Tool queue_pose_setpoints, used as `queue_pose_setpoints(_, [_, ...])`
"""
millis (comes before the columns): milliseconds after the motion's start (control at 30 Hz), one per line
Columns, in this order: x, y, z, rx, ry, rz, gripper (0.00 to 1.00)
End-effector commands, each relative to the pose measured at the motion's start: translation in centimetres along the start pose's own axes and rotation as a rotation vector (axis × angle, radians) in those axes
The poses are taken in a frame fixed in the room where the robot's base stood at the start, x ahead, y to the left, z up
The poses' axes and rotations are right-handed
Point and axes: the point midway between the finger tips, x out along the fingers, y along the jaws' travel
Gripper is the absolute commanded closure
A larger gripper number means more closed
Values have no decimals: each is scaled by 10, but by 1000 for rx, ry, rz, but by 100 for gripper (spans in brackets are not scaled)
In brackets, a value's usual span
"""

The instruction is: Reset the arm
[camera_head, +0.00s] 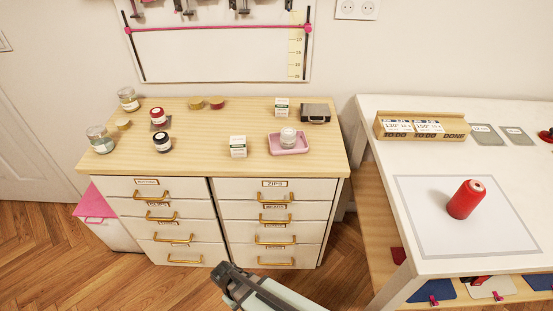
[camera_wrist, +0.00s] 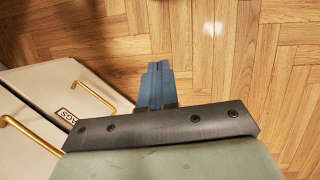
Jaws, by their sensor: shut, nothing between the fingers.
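My gripper (camera_head: 226,271) shows at the bottom centre of the head view, low in front of the drawer cabinet (camera_head: 230,190). It is apart from the cabinet top and from everything on it. In the wrist view, my gripper (camera_wrist: 158,68) has its two blue fingers together, with nothing between them. Wooden floor (camera_wrist: 225,50) lies beneath the fingertips. No object is held.
The cabinet top carries jars, small boxes and a pink tray (camera_head: 288,150) with a jar on it. Drawer handles (camera_wrist: 33,135) jut out beside my gripper. A white table (camera_head: 370,115) at right holds a red spool (camera_head: 466,199) and a wooden box (camera_head: 421,126).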

Motion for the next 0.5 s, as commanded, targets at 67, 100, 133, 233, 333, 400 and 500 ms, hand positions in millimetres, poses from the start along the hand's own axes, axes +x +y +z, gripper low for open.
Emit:
queue_pose_setpoints(67, [11, 14, 22, 58, -27, -42, 100])
queue_pose_setpoints(100, [16, 20, 30, 83, -39, -60, 100])
queue_pose_setpoints(133, [20, 24, 37, 102, -48, -73, 100])
queue_pose_setpoints(233, [32, 38, 58, 165, -76, -113, 100])
queue_pose_setpoints(333, [43, 51, 78, 223, -102, -145, 100])
queue_pose_setpoints(400, [50, 60, 92, 261, -121, -163, 100])
queue_pose_setpoints(500, [61, 71, 113, 316, -147, -189, 100])
